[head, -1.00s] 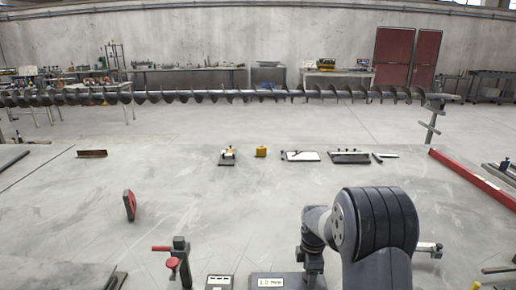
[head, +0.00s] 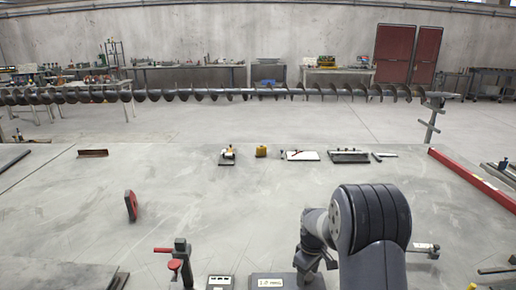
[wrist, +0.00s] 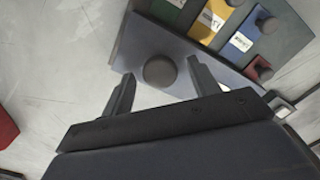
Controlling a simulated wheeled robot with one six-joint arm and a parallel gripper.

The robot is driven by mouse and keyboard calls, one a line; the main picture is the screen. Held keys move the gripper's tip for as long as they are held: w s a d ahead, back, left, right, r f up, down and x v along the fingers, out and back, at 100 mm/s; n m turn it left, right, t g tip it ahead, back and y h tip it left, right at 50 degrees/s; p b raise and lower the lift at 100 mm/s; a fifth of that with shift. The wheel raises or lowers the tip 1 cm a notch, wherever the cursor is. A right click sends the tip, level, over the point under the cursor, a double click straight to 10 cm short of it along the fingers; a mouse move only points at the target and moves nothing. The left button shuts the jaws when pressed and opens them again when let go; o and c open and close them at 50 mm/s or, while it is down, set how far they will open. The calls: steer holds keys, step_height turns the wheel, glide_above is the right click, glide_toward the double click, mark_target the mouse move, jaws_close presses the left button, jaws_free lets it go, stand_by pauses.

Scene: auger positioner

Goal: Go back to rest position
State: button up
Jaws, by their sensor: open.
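My gripper (wrist: 158,88) shows in the wrist view with its two dark fingers apart and nothing between them that I can see it hold. Beyond the fingers is a grey holder plate (wrist: 135,50) with a round dark knob (wrist: 159,71), which appears in the gap between the fingertips. I cannot tell how far the knob is from the fingers. In the head view my arm is folded at the lower right, and the gripper itself is hidden there.
The holder has green, yellow (wrist: 207,22), blue (wrist: 238,43) and red blocks. In the head view a long auger (head: 230,94) spans the back. A red-handled clamp (head: 180,262) and a red-and-black piece (head: 131,206) stand on the table (head: 80,200). The table's middle is mostly clear.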

steer(key=m+p, duration=0.2)
steer(key=m, duration=0.2)
steer(key=shift+r+m, duration=0.1)
steer(key=shift+m, duration=0.2)
steer(key=shift+m+p, duration=0.4)
steer(key=shift+m, duration=0.4)
